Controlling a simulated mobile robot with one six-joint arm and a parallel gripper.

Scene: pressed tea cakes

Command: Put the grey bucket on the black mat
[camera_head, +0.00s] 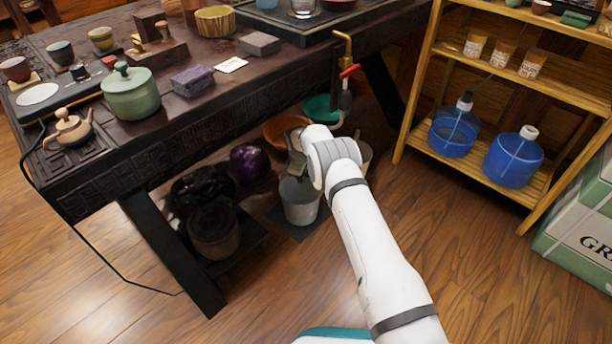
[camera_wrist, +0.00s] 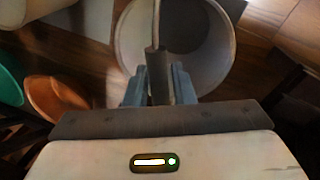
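The grey bucket (camera_head: 299,203) is upright under the dark table, beside my arm. A dark flat patch that looks like the black mat (camera_head: 298,234) shows around its base; I cannot tell whether the bucket rests on it or hangs just above. In the wrist view the open bucket (camera_wrist: 215,62) is beyond my fingers, with its dark handle grip (camera_wrist: 157,78) between them. My gripper (camera_wrist: 158,84) has a finger close against each side of the grip and looks shut on it. In the head view my gripper (camera_head: 296,150) is above the bucket and partly hidden by my wrist.
A purple ball-like jar (camera_head: 248,164), dark bags (camera_head: 203,185) and a dark pot (camera_head: 214,230) stand left of the bucket. An orange bowl (camera_head: 284,129) and a green bowl (camera_head: 322,108) lie behind. The table leg (camera_head: 172,250) is at left; open floor lies in front.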

